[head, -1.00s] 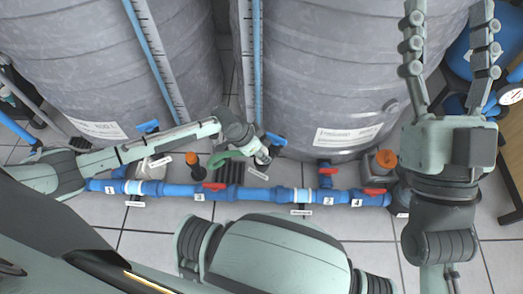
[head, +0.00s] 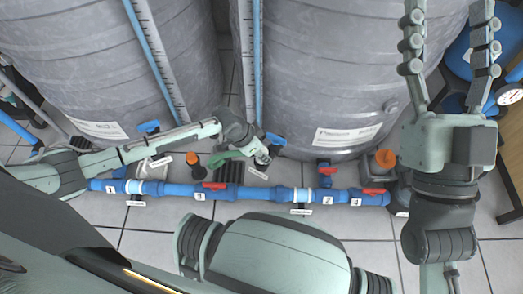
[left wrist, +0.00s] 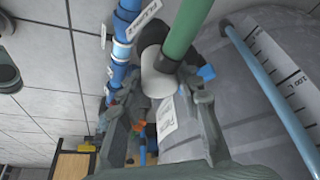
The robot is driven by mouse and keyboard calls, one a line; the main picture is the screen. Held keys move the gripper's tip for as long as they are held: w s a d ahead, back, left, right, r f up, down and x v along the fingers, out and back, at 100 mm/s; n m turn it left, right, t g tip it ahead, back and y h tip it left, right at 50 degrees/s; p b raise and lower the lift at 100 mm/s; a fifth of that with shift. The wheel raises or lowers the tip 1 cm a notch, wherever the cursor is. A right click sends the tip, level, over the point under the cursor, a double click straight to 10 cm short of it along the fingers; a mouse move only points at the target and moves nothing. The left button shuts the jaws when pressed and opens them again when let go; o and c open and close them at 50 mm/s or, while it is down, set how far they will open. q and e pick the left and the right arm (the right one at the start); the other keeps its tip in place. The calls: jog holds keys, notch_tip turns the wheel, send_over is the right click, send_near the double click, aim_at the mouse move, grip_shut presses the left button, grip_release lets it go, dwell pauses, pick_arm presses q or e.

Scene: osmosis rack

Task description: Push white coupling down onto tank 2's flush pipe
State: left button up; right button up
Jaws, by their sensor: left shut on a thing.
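My left gripper (head: 258,152) is low at the floor between two grey tanks, above the blue pipe line. In the left wrist view its fingers (left wrist: 168,92) are closed around the white coupling (left wrist: 157,82). A green pipe (left wrist: 188,28) meets the coupling; it also shows in the head view (head: 222,158). The coupling is a small pale spot in the head view (head: 263,159). Its seating on the pipe below is hidden, and I cannot tell which pipe is tank 2's flush pipe. My right gripper (head: 447,15) is raised at the right, open and empty.
The left tank (head: 105,60) and right tank (head: 320,60) stand close behind. The blue pipe line (head: 245,193) with red-handled valves runs along the floor. Orange-capped fittings (head: 385,158) stand beside the tanks. Tiled floor (head: 140,228) is open in front.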

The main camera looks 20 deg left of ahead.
pick_arm(q)
jog(key=shift+f, duration=0.4)
jog(key=o, duration=1.1)
jog(key=shift+o, duration=0.2)
jog(key=v, duration=1.2)
